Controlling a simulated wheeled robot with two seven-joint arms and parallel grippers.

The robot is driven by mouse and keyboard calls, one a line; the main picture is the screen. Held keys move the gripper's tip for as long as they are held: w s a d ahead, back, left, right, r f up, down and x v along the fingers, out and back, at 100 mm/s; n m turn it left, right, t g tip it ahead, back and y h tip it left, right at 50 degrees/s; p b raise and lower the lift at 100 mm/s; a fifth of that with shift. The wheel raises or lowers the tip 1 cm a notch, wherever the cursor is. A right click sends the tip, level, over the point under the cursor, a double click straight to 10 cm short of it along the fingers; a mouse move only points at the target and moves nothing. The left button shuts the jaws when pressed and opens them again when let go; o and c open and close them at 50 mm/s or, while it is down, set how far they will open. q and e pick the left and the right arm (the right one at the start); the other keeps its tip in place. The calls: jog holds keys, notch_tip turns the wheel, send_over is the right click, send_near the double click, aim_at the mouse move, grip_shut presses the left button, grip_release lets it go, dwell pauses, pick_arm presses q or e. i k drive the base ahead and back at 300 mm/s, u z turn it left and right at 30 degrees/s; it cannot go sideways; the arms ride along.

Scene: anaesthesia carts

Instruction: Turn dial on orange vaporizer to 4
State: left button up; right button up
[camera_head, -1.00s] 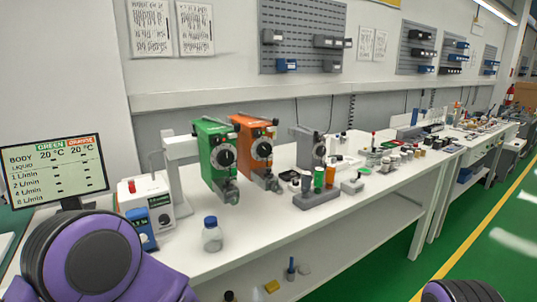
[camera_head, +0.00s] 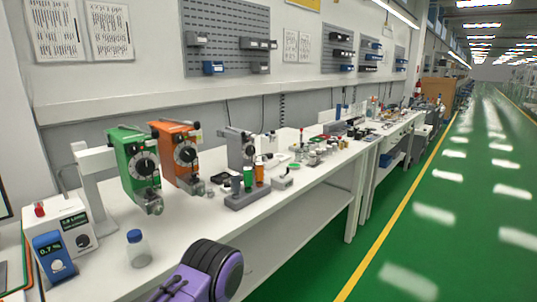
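The orange vaporizer (camera_head: 178,156) stands on the white bench (camera_head: 323,178), just right of the green vaporizer (camera_head: 131,165). Its round dial (camera_head: 186,153), black and white, faces toward me. The numbers on the dial are too small to read. A purple and black part of my own arm shows at the bottom middle. Neither gripper's fingers are in view, and nothing touches the dial.
A clear bottle with a blue cap (camera_head: 138,249) stands at the bench's front left. A blue handheld meter (camera_head: 54,256) leans by a white box with a red knob. A grey holder (camera_head: 247,194) with small bottles stands to the right. Green floor is open at right.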

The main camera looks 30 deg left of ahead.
aim_at(187, 154)
jog(key=z, duration=0.25)
jog(key=i, duration=3.25)
jog(key=u, duration=3.9)
